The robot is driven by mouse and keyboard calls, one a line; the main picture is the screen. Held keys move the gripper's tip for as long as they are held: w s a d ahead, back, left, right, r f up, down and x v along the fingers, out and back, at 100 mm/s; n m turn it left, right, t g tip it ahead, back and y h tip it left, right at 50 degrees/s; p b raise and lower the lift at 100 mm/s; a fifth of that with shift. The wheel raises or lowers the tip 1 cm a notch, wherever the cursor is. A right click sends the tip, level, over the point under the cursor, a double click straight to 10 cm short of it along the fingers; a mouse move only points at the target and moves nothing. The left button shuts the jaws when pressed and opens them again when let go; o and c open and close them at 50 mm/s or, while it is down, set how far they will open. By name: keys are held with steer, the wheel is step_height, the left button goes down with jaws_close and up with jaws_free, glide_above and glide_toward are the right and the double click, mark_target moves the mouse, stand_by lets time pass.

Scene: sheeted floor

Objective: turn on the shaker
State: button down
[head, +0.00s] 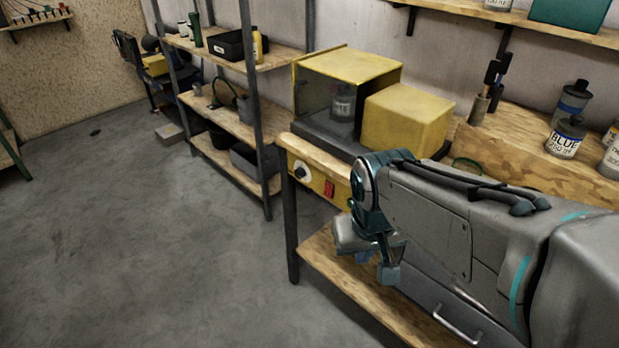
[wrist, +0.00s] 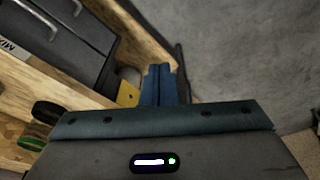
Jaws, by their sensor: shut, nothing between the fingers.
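The shaker (head: 318,183) is a yellow and dark machine on the wooden bench. A can (head: 343,103) stands inside its open-fronted yellow housing. Its yellow front panel carries a black knob (head: 301,170) and a red switch (head: 329,189). My gripper (head: 362,257) is below and to the right of the red switch, apart from it. Its blue fingers (wrist: 163,84) are together in the wrist view, with nothing between them. A small yellow patch (wrist: 127,95) shows just left of the fingers there; I cannot tell what part it is. My arm hides the panel's right part.
A yellow box (head: 405,120) sits right of the housing. Paint cans, one labelled BLUE (head: 566,138), stand on the right. A drawer unit (wrist: 62,43) sits under the bench. A shelf rack (head: 228,125) stands behind left.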

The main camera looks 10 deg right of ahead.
mark_target(327, 195)
steer(key=w+f+n+g+h+b, duration=0.1)
steer(key=w+f+n+h+b, duration=0.2)
steer(key=w+f+h+b, duration=0.85)
steer(key=w+a+f+n+t+b, duration=0.1)
steer(key=w+a+f+n+t, duration=0.1)
steer(key=w+a, duration=0.4)
steer(key=w+a+f+n+t+h+b, duration=0.1)
steer(key=w+a+f+n+t, duration=0.1)
steer(key=w+a+f+t, duration=0.3)
steer(key=w+a+t, duration=0.1)
steer(key=w, duration=0.3)
steer(key=shift+w+f+b, duration=0.2)
steer(key=shift+w+b, duration=0.05)
steer(key=shift+b, duration=0.05)
steer(key=shift+h, duration=0.25)
steer(key=b+x, duration=0.1)
steer(key=x, duration=1.3)
steer(key=shift+w+r, duration=0.1)
steer(key=shift+r, duration=0.05)
